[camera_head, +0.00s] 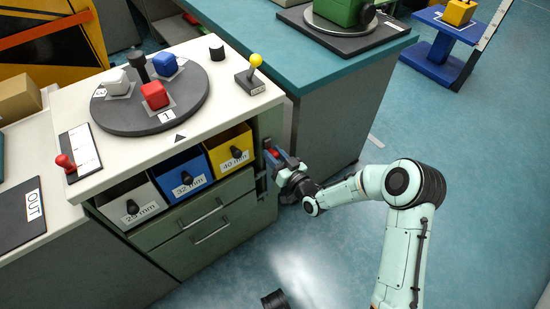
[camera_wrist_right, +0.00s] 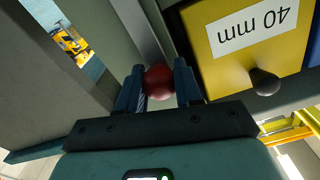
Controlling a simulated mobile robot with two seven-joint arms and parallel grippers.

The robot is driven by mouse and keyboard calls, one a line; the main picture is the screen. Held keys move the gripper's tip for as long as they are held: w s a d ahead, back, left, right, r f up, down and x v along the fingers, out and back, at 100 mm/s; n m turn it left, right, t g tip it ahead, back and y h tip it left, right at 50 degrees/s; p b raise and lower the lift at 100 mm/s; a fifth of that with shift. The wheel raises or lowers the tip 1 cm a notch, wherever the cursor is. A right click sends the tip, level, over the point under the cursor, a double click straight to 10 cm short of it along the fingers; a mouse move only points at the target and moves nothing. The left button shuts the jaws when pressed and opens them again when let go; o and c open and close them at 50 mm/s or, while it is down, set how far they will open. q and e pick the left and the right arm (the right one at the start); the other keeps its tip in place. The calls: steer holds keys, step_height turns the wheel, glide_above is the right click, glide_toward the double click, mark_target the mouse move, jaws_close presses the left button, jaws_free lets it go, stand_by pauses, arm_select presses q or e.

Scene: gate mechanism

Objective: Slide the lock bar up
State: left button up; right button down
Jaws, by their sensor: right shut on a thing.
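My right gripper (camera_head: 274,158) is at the right front edge of the cabinet, beside the yellow 40 mm drawer. In the right wrist view its two blue fingers (camera_wrist_right: 159,78) are closed around a round red knob (camera_wrist_right: 159,84), one finger on each side. A bit of the red knob (camera_head: 273,153) also shows between the fingers in the head view. A grey upright strip (camera_wrist_right: 140,28), seemingly the lock bar, runs behind the knob; the gripper hides much of it.
Blue 32 mm (camera_head: 188,176), yellow 40 mm (camera_head: 231,150) and white 25 mm (camera_head: 137,204) drawers sit left of the gripper. A grey turntable (camera_head: 118,122) with coloured blocks and a yellow-knobbed lever (camera_head: 256,61) stand on top. Open floor (camera_head: 325,255) lies right of the cabinet.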

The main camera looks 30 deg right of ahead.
steer(key=shift+r, duration=0.4)
arm_select(q)
steer(key=shift+w+r, duration=0.25)
steer(key=shift+r, duration=0.05)
arm_select(e)
steer(key=c, duration=0.8)
jaws_free()
steer(key=shift+o, duration=0.2)
steer(key=shift+s+f, duration=0.1)
steer(key=shift+s, duration=0.1)
arm_select(q)
steer(key=shift+g+h, duration=0.3)
steer(key=shift+g, duration=0.1)
steer(key=s, duration=0.1)
steer(key=s+d+r+p, duration=0.1)
steer(key=s+r+p, duration=0.1)
steer(key=shift+s+d+r, duration=0.1)
steer(key=shift+s+d, duration=0.1)
steer(key=shift+d, duration=0.2)
arm_select(e)
steer(key=s+d, duration=0.1)
steer(key=s, duration=1.2)
